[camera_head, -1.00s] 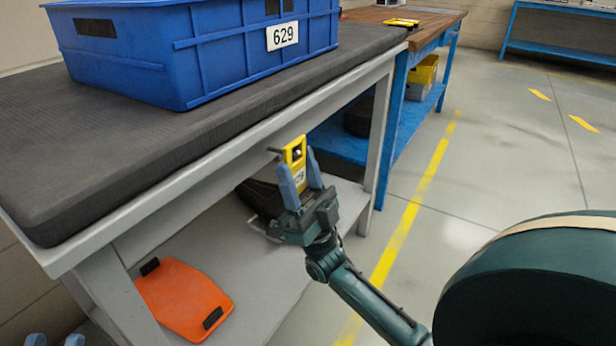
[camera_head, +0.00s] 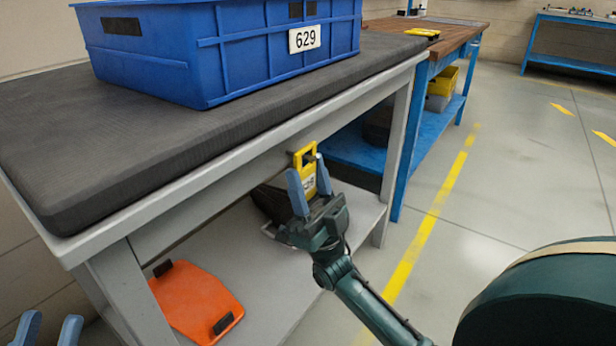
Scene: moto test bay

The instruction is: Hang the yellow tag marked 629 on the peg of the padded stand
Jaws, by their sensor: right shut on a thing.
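The yellow tag (camera_head: 309,173) is at the front rail of the padded stand (camera_head: 185,185), its white label partly hidden by my fingers. My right gripper (camera_head: 307,170) is shut on the tag from below, one blue finger on each side. The dark peg (camera_head: 290,153) sticks out from the rail at the tag's upper end. A dark bit also shows right of the tag's top, so the peg appears to pass through the hole, though this is small to see. My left gripper (camera_head: 49,330) is at the bottom left corner, empty, with fingertips apart.
A blue crate (camera_head: 230,55) labelled 629 stands on the stand's dark pad. An orange board (camera_head: 195,300) and a dark item lie on the lower shelf. A wood-topped blue bench (camera_head: 455,38) stands behind.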

